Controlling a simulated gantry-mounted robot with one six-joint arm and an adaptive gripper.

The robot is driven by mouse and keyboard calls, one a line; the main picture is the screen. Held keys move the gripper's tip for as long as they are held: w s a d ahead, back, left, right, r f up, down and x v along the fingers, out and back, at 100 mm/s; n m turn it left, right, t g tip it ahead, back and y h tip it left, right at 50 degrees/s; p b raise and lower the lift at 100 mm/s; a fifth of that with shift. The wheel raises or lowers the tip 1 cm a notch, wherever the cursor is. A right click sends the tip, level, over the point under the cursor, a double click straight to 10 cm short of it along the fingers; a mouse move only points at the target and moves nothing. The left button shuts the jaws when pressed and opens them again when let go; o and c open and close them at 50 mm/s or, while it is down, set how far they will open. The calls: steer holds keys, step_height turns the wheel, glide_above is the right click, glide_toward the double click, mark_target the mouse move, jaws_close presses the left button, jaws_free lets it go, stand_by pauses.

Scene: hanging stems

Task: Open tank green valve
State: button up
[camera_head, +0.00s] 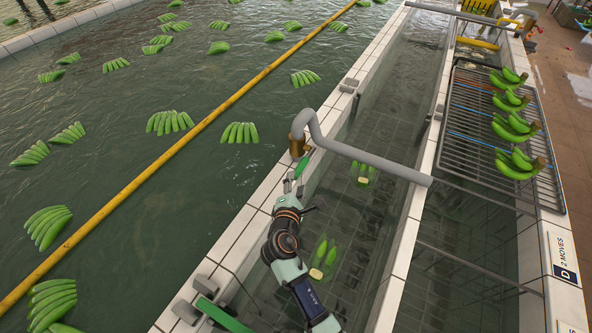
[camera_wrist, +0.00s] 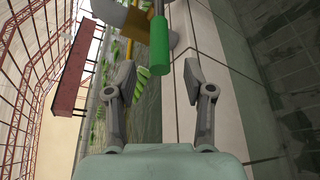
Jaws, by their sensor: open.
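The green valve handle (camera_head: 301,167) sits at the brass valve body (camera_head: 298,146) on the tiled tank wall, below a bent grey pipe. In the wrist view the green handle (camera_wrist: 159,47) hangs from the top, ahead of my gripper and between the lines of its two fingers. My gripper (camera_head: 293,186) is just below the handle in the head view. In the wrist view my gripper (camera_wrist: 158,84) is open, with nothing between its fingers. Whether the fingertips touch the handle cannot be told.
The grey pipe (camera_head: 370,159) crosses the narrow channel to the right. Green banana bunches (camera_head: 169,122) float in the large tank at left, with a yellow boom (camera_head: 196,132) across it. A rack (camera_head: 480,125) with bananas stands at right.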

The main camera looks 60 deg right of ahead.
mark_target(299, 169)
steer(key=b+x, duration=0.2)
steer(key=x, duration=0.5)
steer(key=shift+d, duration=0.25)
jaws_close()
